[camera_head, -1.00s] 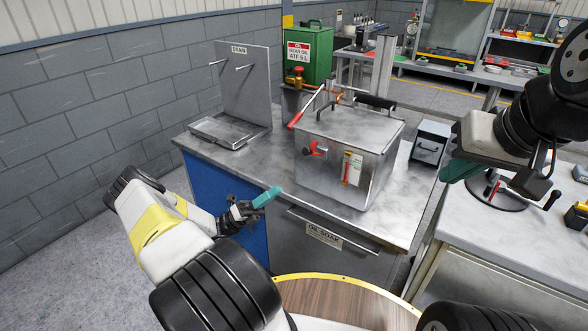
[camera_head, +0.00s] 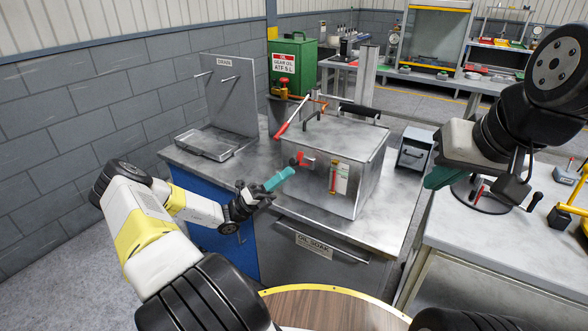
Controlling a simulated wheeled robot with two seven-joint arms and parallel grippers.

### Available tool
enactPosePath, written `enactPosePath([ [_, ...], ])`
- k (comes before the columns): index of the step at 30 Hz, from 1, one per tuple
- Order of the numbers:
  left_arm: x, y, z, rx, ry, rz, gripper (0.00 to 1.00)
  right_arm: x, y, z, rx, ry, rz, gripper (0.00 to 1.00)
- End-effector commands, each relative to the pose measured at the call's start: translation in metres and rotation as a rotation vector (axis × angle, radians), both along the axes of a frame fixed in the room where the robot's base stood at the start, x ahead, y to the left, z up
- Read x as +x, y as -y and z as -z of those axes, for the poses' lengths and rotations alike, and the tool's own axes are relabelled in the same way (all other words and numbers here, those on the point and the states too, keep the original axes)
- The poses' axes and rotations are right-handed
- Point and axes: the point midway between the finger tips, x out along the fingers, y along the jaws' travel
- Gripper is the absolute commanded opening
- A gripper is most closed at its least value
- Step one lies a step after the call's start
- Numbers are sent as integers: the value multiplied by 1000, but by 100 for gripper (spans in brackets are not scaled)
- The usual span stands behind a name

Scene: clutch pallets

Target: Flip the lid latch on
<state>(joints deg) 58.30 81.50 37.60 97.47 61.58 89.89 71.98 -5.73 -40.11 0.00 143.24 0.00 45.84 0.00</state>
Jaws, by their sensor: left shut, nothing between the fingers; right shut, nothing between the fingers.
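A steel tank (camera_head: 358,205) with a flat lid (camera_head: 335,132) stands on the grey bench, and the lid is down. A small red-handled fitting (camera_head: 300,159), possibly the latch, is on the tank's front face. A longer red-handled lever (camera_head: 293,116) slants up at the lid's left edge. My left gripper (camera_head: 282,178) has teal fingertips, shut and empty, just in front of and below the red-handled fitting; contact cannot be told. My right gripper (camera_head: 440,177) is shut and empty, off to the right over the neighbouring bench.
A drain tray (camera_head: 212,143) with an upright panel is at the bench's left. A green oil can (camera_head: 292,62) stands behind. A small grey box (camera_head: 413,150) is right of the tank. A black round-based stand (camera_head: 475,200) is below my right arm.

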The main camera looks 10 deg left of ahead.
Motion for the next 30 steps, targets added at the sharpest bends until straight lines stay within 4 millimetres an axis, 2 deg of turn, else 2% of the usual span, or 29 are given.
enactPosePath([
  [8, 0, 0, -1, 4, -11, 0, 0, 0, 0, 0, 0, 0, 0, 0],
  [14, 1, 0, -10, 29, -73, 0, 0, 0, 0, 0, 0, 0, 0, 0],
  [20, 6, 2, -25, 79, -203, 2, 0, 0, 0, 0, 0, 0, 0, 0],
  [30, 24, 10, -57, 190, -500, -1, 0, 0, 0, 0, 0, 0, 0, 0],
])
